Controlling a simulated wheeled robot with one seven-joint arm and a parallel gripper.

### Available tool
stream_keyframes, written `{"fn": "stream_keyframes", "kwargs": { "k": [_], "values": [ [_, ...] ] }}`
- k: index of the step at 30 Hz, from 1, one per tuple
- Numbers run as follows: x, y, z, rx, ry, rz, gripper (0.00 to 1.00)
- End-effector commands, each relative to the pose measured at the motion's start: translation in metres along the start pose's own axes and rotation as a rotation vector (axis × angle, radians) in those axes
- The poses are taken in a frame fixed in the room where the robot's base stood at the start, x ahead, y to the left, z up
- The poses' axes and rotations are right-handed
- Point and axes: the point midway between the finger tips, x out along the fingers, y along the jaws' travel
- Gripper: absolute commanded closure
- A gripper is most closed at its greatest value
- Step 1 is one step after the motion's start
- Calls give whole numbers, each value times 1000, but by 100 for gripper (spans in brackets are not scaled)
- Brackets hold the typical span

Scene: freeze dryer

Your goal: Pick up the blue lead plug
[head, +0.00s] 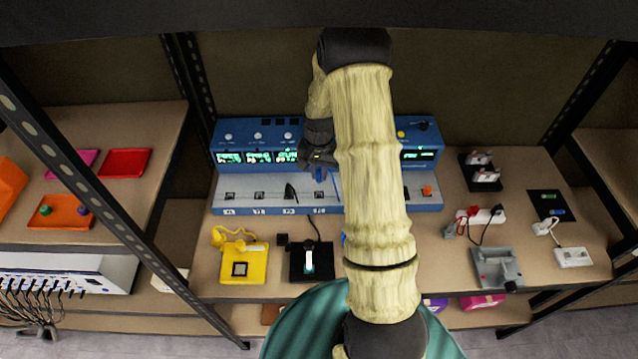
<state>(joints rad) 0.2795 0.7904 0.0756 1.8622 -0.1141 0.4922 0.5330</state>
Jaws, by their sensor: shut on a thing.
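The blue lead plug (320,174) shows as a small blue piece just below my gripper (317,164), over the grey socket strip of the blue instrument panel (265,207). My gripper points down and is shut on the plug. A thin blue lead (337,187) shows beside it, partly hidden by my arm. I cannot tell whether the plug is still in its socket or clear of it. My arm hides the middle-right of the panel.
A black plug (290,193) stands to the left on the same strip, and an orange plug (427,190) to the right. A yellow box (244,264) and a black box (311,262) lie in front. Dark shelf posts (90,170) stand on both sides.

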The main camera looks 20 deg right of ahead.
Motion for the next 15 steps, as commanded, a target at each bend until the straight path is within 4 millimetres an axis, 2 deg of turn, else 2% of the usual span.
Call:
{"fn": "stream_keyframes", "kwargs": {
  "k": [3,6,15],
  "values": [
    [-17,0,0,-1,3,-1,100],
    [-26,0,0,-1,1,0,100],
    [-30,0,0,-1,-1,0,100]
  ]
}}
